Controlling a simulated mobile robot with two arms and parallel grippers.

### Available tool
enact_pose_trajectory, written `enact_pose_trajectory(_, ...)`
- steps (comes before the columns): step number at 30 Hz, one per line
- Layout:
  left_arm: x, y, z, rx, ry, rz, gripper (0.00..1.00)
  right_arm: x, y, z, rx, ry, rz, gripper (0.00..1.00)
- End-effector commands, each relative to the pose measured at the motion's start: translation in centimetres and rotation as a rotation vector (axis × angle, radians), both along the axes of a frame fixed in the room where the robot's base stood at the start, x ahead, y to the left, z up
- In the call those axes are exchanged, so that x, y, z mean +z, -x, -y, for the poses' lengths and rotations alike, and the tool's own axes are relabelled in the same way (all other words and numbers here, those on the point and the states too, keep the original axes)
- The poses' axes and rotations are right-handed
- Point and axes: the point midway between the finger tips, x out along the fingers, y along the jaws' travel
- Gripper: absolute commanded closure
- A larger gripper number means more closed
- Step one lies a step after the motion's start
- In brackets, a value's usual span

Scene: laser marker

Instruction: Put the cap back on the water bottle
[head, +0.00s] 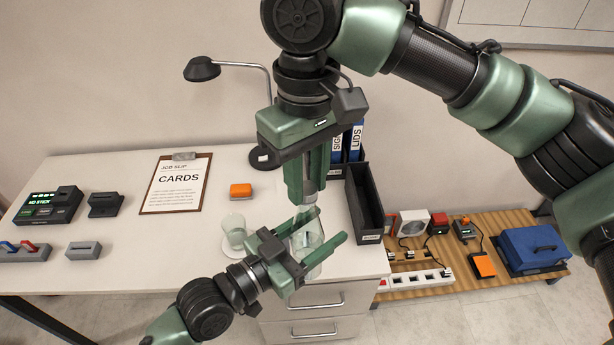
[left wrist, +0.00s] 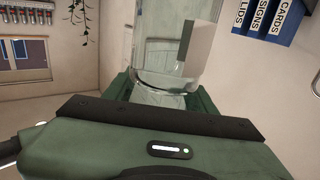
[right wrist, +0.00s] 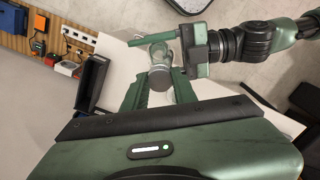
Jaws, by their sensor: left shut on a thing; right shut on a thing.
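The clear water bottle (head: 305,240) stands upright near the front right of the desk, between the fingers of my left gripper (head: 324,232), which is shut on it. Its clear body also fills the top middle of the left wrist view (left wrist: 165,50). My right gripper (head: 308,190) points down from above, shut on the grey cap (head: 309,186). The cap is right over the bottle's neck; I cannot tell whether they touch. In the right wrist view the cap shows as a grey disc (right wrist: 160,79) between the fingers, with the bottle partly hidden behind it.
A clear cup (head: 234,228) on a white saucer stands just left of the bottle. A black open bin (head: 366,203) is close on the right. An orange block (head: 240,190), a clipboard (head: 176,185) and a lamp (head: 203,69) are farther off. The desk's front edge is near.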

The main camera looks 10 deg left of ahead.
Motion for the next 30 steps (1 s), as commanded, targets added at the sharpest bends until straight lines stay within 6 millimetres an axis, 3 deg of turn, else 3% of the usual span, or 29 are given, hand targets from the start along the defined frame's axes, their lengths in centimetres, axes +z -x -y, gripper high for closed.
enact_pose_trajectory(6, 0.2, 0.1, 0.1, -0.003, -0.001, 0.008, 1.00, 0.0, -0.2, -0.1, -0.418, -0.005, 0.005, 1.00)
enact_pose_trajectory(11, 0.3, 0.1, 0.2, -0.003, -0.001, 0.008, 1.00, 0.0, -0.2, 0.0, -0.430, -0.004, 0.006, 1.00)
enact_pose_trajectory(12, 0.3, 0.1, 0.2, -0.003, -0.001, 0.008, 1.00, 0.0, -0.2, 0.0, -0.430, -0.004, 0.006, 0.64)
enact_pose_trajectory(14, 0.3, 0.1, 0.1, -0.003, -0.001, 0.007, 1.00, 0.0, -0.2, 0.0, -0.428, -0.004, 0.006, 0.48)
enact_pose_trajectory(25, 0.2, 0.0, 0.1, -0.001, 0.001, 0.006, 1.00, 0.2, -0.1, 0.0, -0.424, -0.001, 0.004, 0.47)
enact_pose_trajectory(30, 0.3, 0.0, 0.1, -0.001, 0.002, 0.005, 1.00, 2.4, -0.2, -0.1, -0.425, -0.003, 0.005, 0.47)
